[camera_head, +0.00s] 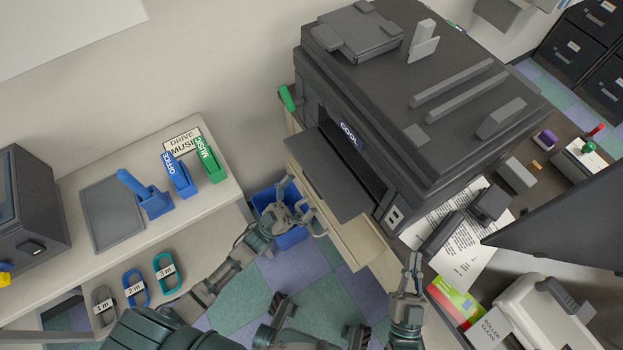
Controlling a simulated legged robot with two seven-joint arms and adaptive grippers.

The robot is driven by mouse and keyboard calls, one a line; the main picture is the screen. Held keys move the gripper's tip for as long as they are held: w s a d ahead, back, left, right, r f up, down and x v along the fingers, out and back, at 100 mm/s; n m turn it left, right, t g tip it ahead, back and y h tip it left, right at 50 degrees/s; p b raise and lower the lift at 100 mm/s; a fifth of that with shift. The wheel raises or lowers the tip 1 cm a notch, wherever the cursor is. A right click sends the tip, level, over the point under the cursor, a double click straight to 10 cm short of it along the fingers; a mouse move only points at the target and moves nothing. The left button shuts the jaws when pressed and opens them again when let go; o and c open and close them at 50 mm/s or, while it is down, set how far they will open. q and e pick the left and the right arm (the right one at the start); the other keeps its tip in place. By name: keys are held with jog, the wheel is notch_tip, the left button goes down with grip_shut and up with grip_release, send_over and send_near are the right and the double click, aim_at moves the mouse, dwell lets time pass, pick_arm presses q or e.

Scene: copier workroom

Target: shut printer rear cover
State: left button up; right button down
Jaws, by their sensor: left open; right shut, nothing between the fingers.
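The printer (420,100) is a large dark grey box in the upper middle. Its open cover (332,178), a dark flat panel, sticks out from the side facing me, below a dark opening with a "COOL" label (349,134). My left gripper (303,207) is open and empty, close to the lower left edge of the cover; whether it touches is unclear. My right gripper (414,262) is shut and empty, below the printer's near corner, by the papers. The cover's underside is hidden.
A blue bin (290,238) stands on the tiled floor, partly behind my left gripper. A left table (225,185) holds blue and green holders.

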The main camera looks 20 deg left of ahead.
aim_at(311, 184)
pick_arm(q)
jog(key=x, duration=0.4)
jog(key=shift+d+r, duration=0.15)
jog(key=shift+d, duration=0.25)
jog(key=shift+w+d+r, duration=0.1)
jog(key=shift+w+r, duration=0.15)
jog(key=shift+w, duration=0.05)
pick_arm(e)
jog(key=shift+d+f, duration=0.1)
jog(key=shift+d, duration=0.2)
pick_arm(q)
jog(key=shift+a, duration=0.25)
jog(key=shift+c, duration=0.3)
pick_arm(e)
jog(key=shift+a+h, duration=0.2)
jog(key=shift+h, duration=0.1)
pick_arm(q)
jog(key=shift+d, duration=0.1)
jog(key=c, duration=1.3)
jog(key=shift+o, duration=0.2)
pick_arm(e)
jog(key=shift+s+d, duration=0.1)
jog(key=shift+d, duration=0.05)
pick_arm(q)
jog(key=shift+r, duration=0.1)
